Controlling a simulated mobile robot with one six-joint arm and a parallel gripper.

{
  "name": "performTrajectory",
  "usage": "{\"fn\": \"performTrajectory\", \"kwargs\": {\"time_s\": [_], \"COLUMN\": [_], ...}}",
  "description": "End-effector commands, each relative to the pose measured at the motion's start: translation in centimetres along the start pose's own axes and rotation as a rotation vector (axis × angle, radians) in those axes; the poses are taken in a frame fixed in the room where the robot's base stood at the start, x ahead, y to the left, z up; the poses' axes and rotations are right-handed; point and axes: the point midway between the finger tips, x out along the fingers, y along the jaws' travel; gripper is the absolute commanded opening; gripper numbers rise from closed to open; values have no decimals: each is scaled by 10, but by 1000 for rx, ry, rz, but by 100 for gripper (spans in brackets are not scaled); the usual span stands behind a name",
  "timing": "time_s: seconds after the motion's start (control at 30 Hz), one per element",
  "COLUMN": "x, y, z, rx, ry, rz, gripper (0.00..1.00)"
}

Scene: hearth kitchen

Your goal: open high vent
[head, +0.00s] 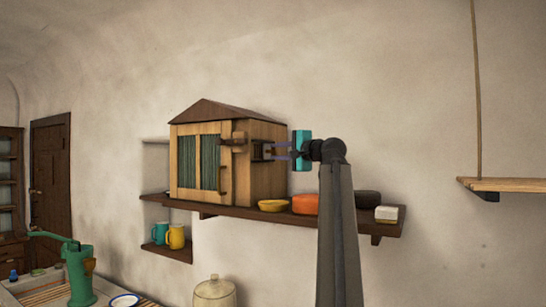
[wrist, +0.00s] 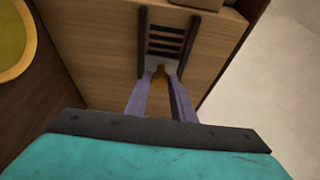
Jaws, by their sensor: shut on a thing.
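A small wooden cabinet (head: 265,182) with a dark pitched roof stands on a wall shelf. The vent (head: 259,151) is on its right side wall, small and partly hidden by my gripper in the head view. In the wrist view, the vent (wrist: 166,40) shows several dark slots between two dark rails. A grey slide plate (wrist: 158,62) lies at the near end of the slots. My gripper (head: 275,150) reaches the vent from the right.
The shelf (head: 235,211) also holds a yellow bowl (head: 272,206), an orange item (head: 305,204), a dark item (head: 368,199) and a white block (head: 387,214), close below my arm. The wall right of the cabinet is bare. A hanging board (head: 510,185) is at far right.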

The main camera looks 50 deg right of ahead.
Motion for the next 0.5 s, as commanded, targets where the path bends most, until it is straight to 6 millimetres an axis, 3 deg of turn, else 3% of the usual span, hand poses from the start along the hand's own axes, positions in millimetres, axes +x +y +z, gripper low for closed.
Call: {"fn": "performTrajectory", "kwargs": {"time_s": [0.43,0.47,0.5], "x": [1,1,1], "y": [-1,-1,-1], "z": [-8,-8,-8], "rx": [-1,-1,-1], "ry": [3,3,3], "rz": [-2,-2,-2], "gripper": [0,28,34]}}
